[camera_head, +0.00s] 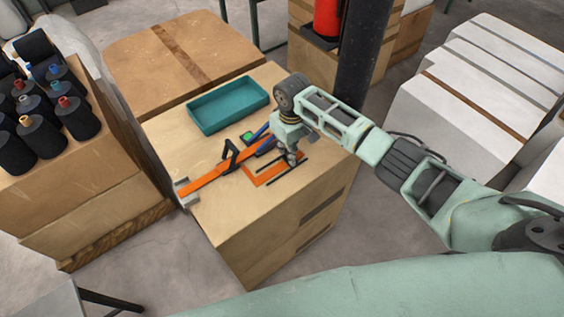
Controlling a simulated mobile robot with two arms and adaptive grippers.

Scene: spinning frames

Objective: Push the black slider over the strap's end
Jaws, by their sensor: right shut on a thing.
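An orange strap (205,179) lies on top of a cardboard box, its left end at a small grey metal piece (187,197) on the box edge. An upright black angled piece (230,154) stands at the strap; I cannot tell if it is the slider. My right gripper (291,160) points down, low over the box top, right of the strap. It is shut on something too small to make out. Thin black bars (287,172) and a flat orange piece (263,174) lie by its fingertips. My left gripper is not in view.
A teal tray (199,118) sits at the back of the box top. A blue and dark tool (262,143) and a small green item (247,137) lie near the gripper. Black thread cones (76,119) stand on boxes at left. A dark post (362,60) rises behind my arm.

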